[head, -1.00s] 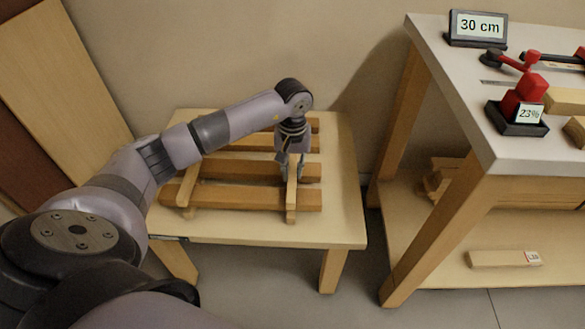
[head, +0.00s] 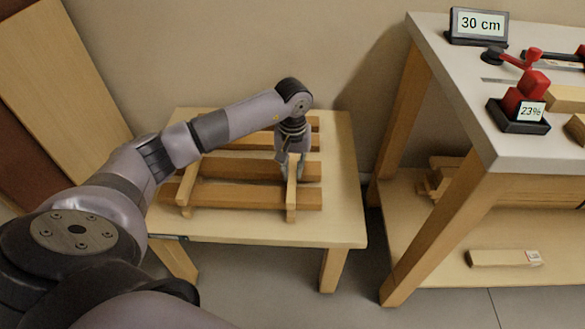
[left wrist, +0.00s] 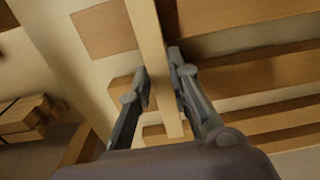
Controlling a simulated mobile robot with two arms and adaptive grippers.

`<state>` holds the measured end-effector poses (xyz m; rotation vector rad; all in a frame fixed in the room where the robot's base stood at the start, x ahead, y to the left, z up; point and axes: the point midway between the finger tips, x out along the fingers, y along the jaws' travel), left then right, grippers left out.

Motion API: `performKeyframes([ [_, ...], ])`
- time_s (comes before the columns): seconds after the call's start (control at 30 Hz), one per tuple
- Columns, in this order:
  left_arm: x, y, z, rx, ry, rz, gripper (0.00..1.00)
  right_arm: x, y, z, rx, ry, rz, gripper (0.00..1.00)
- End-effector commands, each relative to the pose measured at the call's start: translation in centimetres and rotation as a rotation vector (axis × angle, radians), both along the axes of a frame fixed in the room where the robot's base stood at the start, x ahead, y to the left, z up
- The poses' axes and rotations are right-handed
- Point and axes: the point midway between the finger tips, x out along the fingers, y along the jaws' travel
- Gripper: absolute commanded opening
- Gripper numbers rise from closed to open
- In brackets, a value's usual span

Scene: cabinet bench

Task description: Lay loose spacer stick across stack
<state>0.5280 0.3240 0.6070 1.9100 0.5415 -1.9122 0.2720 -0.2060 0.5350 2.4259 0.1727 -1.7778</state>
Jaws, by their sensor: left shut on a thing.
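The spacer stick (head: 291,205) is a narrow light wooden strip. In the head view it lies over the right part of the board stack (head: 240,196), crossing the boards. My left gripper (head: 292,172) points down at it and is shut on it. In the left wrist view the stick (left wrist: 150,35) runs between the two fingers (left wrist: 160,76), with the boards below. A second stick (head: 187,192) crosses the stack at its left end. My arm hides part of the stack's back. My right gripper is not in view.
The stack stands on a low wooden table (head: 335,225) with bare top at the front and right. A taller bench (head: 470,120) at the right holds a 30 cm display (head: 479,25) and a red meter reading 23% (head: 522,105). A labelled wood piece (head: 495,259) lies on its lower shelf.

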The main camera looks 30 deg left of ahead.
Motion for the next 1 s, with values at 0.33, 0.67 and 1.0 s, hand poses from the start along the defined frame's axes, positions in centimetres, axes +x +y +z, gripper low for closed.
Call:
performKeyframes([
  [0.33,0.0,0.0,0.0,0.0,-0.001,0.0,0.0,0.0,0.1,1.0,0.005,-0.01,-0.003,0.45],
  [0.67,0.0,0.0,0.0,0.001,-0.001,0.0,0.32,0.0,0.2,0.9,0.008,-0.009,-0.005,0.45],
  [1.0,0.0,0.0,0.0,0.0,0.0,0.0,0.41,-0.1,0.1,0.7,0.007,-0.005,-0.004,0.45],
])
